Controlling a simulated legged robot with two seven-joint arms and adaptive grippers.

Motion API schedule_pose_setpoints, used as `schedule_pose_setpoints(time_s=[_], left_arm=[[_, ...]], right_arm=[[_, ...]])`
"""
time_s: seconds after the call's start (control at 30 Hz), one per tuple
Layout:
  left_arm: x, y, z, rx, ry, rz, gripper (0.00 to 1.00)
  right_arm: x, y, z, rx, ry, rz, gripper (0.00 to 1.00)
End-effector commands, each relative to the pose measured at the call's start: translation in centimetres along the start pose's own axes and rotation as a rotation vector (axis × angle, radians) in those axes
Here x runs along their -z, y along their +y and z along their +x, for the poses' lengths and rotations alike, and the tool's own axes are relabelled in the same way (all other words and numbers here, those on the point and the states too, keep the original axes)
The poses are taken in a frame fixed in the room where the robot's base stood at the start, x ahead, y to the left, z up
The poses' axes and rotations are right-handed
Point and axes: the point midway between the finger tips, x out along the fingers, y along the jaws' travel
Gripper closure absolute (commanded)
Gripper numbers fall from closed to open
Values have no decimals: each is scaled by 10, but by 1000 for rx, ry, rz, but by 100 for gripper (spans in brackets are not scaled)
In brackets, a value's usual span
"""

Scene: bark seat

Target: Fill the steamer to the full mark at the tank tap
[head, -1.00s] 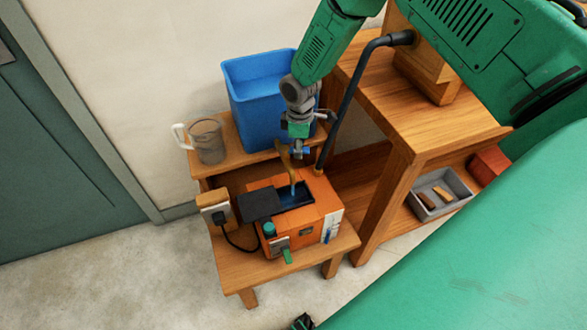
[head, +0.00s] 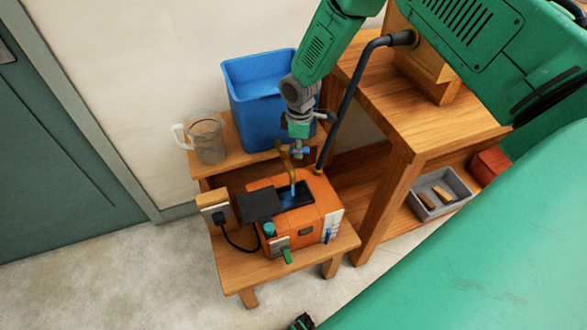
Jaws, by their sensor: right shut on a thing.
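The steamer (head: 300,222) is an orange box on a low wooden stool, with its dark lid (head: 260,204) open to the left. Its tank opening (head: 296,196) lies under the brass tap (head: 286,160), and a thin blue stream of water (head: 293,188) shows there. A pale gauge strip with some blue (head: 329,233) is on its right corner; its marks are too small to read. My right gripper (head: 299,146) is shut on the tap's blue handle (head: 300,153), above the steamer. A small dark part at the bottom edge may be my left gripper (head: 302,322); its jaws cannot be made out.
A blue bin (head: 257,100) and a clear jug (head: 207,140) stand on the wooden shelf behind. A plug and socket block (head: 214,208) with a black cord sits left of the steamer. A wooden bench (head: 410,120) with a grey tray (head: 440,190) below stands at right.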

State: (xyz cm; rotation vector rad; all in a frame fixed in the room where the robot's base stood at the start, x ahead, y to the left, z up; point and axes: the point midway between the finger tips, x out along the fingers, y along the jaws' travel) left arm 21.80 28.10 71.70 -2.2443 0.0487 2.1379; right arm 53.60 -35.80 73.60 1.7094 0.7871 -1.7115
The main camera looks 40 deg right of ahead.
Motion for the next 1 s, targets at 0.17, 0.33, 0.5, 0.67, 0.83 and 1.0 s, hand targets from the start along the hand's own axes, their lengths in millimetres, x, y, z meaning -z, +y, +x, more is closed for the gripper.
schedule_pose_setpoints(time_s=[0.17, 0.33, 0.5, 0.67, 0.83, 1.0], left_arm=[[0, 0, -5, 0, 0, 0, 55], [1, 0, -14, 0, 0, 0, 55], [1, 0, -20, 0, 0, 0, 55], [1, 0, -24, 0, 0, 0, 55], [1, 0, -24, 0, 0, 0, 55], [1, 0, -24, 0, 0, 0, 55]], right_arm=[[5, 0, -5, -10, 6, 114, 100], [14, -11, -6, -11, 9, 471, 100], [21, -23, -5, -10, 11, 836, 100], [26, -32, -4, -8, 14, 1122, 100], [27, -36, -3, -2, 12, 1221, 100], [26, -38, -2, 0, 7, 1219, 72]])
